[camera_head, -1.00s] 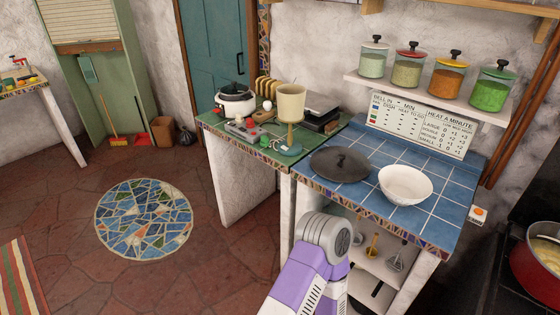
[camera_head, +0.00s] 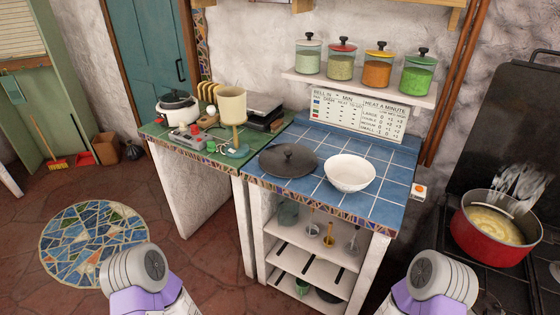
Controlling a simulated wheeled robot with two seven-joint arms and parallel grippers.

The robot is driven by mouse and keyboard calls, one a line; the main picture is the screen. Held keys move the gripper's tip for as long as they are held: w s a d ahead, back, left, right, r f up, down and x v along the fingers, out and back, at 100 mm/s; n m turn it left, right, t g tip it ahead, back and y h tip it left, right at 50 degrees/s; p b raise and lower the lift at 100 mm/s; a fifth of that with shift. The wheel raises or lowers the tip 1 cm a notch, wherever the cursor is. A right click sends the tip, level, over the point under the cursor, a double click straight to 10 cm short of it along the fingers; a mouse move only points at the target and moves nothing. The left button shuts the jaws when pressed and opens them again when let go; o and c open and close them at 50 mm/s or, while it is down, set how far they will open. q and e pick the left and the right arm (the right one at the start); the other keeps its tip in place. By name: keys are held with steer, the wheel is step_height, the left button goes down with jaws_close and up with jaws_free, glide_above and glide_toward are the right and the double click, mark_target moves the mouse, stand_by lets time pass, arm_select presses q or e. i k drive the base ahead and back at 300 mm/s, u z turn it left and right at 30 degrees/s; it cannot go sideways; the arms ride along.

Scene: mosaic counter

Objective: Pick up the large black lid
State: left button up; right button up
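The large black lid (camera_head: 287,160) lies flat on the left part of the blue tiled counter (camera_head: 318,188), with its knob upward. A white bowl (camera_head: 350,172) stands just to its right on the same counter. My two arms reach in from the bottom edge, left and right of the counter and well short of the lid. Only rounded grey and purple arm parts show. Neither gripper's fingers can be seen, and nothing touches the lid.
A green tiled counter (camera_head: 212,151) adjoins on the left, holding a cream cup-topped stand (camera_head: 232,106) and a white pot (camera_head: 177,108). A shelf (camera_head: 357,87) with several glass jars hangs above. A red pot (camera_head: 494,228) sits on the stove at right. Open shelves (camera_head: 310,266) lie below the counter.

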mark_target(284, 160)
steer(key=z, duration=4.45)
steer(key=k, duration=2.55)
steer(key=u, duration=0.55)
